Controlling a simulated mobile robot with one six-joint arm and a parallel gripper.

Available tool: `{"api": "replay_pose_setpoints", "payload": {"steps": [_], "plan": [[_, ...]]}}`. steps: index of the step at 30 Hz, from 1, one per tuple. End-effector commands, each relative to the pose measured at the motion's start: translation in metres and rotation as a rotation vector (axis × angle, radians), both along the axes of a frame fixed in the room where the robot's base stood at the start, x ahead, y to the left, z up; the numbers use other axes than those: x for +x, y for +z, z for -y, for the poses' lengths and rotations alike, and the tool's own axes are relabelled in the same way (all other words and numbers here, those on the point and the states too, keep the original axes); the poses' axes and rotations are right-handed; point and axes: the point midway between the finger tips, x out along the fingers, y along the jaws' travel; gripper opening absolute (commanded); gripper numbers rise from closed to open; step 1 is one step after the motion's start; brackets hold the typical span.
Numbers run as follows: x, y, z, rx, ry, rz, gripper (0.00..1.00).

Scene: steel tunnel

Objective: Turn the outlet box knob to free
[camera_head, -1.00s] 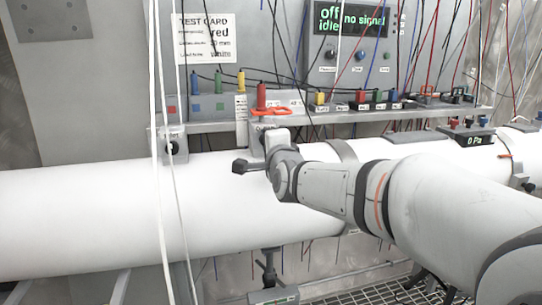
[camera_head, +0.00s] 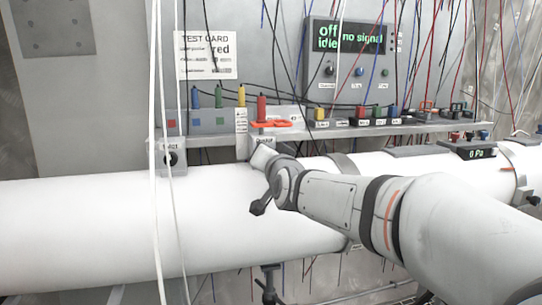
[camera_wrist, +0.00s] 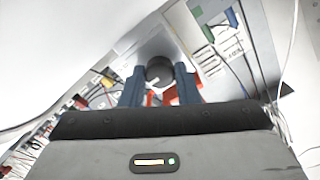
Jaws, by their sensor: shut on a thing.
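In the wrist view a dark round knob (camera_wrist: 159,68) sits between the two blue fingers of my gripper (camera_wrist: 159,80), which is shut on it. The knob is on a grey box (camera_wrist: 150,42), the outlet box. The knob and fingertips are hidden there behind my wrist. The knob's pointer setting cannot be read.
An inlet box (camera_head: 171,158) with a black knob stands left on the white pipe (camera_head: 80,220). A shelf behind holds coloured plugs and a red ring-like item (camera_head: 270,124). A panel (camera_head: 350,60) reads "off", "idle", "no signal". Thin cables hang in front.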

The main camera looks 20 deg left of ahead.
Motion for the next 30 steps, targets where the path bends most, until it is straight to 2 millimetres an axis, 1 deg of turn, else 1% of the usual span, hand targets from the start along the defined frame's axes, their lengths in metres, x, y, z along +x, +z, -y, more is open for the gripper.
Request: {"api": "replay_pose_setpoints", "payload": {"steps": [30], "plan": [[0.0014,-0.0015,0.0014,-0.825,-0.003,0.502,0.06]]}}
